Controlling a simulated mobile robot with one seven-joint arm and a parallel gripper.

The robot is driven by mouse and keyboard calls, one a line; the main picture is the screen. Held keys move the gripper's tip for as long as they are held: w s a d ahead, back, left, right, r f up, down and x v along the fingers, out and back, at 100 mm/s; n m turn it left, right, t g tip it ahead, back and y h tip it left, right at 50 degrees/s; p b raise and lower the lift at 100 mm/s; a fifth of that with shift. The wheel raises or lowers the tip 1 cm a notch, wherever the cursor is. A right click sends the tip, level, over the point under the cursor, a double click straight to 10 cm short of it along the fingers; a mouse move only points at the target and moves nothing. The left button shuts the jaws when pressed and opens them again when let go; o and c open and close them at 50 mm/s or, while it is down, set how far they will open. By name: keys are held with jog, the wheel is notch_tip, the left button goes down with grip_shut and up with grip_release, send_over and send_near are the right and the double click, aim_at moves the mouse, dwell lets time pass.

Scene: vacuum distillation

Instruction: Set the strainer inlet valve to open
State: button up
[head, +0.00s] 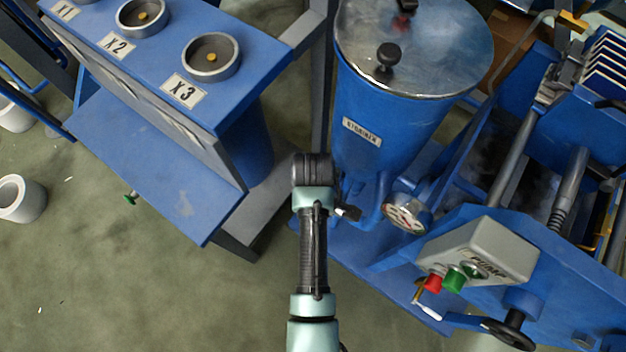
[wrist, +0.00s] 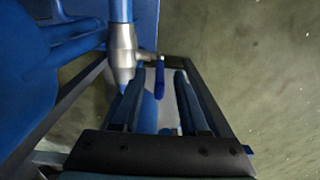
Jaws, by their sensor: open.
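The strainer (head: 395,75) is a blue vessel with a shiny metal lid and a name plate, at the upper middle of the head view. In the wrist view, a silver valve body (wrist: 122,55) sits on a blue pipe, with a short blue lever handle (wrist: 160,78) on its right side. The handle's long side runs up and down the picture. My gripper (wrist: 158,88) is open, and the handle appears between its two fingertips. I cannot tell whether either finger touches it. In the head view my arm hides most of the valve area beside the strainer's base.
A pressure gauge (head: 406,214) and a grey pump box (head: 478,252) with red and green buttons stand right of my arm. A blue bench (head: 200,75) with X1, X2 and X3 labels is at the left. Open floor (head: 110,275) lies at lower left.

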jog(key=shift+f, duration=0.2)
grip_shut()
dwell(1.4)
